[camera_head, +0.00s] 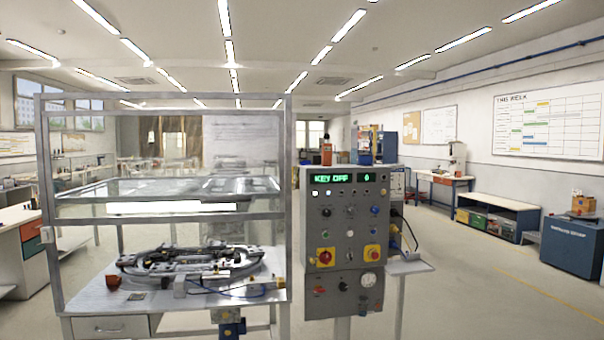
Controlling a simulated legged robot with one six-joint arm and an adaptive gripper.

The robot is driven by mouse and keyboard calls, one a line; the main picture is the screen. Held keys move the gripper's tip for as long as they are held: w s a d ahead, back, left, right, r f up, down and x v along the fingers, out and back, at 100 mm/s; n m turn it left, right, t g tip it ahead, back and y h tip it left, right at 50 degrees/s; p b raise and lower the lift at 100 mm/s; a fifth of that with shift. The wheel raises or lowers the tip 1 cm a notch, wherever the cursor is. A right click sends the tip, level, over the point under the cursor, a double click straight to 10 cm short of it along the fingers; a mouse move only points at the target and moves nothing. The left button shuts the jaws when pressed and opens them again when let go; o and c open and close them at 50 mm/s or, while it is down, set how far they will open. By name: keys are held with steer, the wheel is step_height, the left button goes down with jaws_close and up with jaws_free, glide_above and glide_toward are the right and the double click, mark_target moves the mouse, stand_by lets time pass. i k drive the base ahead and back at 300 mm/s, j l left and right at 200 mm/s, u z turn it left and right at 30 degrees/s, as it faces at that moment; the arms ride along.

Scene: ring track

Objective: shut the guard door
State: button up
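The guard is a grey metal frame (47,170) with clear panels, standing on a white bench at left. A clear panel with a light metal edge bar (170,219), which looks like the guard door, crosses the front at mid-height. Below it the front looks open, and the ring track (190,262) shows on the bench top. I cannot tell whether the panel slides or hinges. My gripper is not in view.
A grey control panel (346,240) on a post stands right of the guard; its green display reads "KEY OFF 0". Open floor (480,300) lies to the right. A blue cabinet (572,246) stands at far right.

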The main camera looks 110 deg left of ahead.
mark_target(164, 219)
steer(key=u, duration=4.3)
steer(key=i+z, duration=0.1)
steer(key=i, duration=0.6)
steer(key=i+j, duration=0.1)
steer(key=i, duration=0.6)
steer(key=i+j+z, duration=0.15)
steer(key=i, duration=0.6)
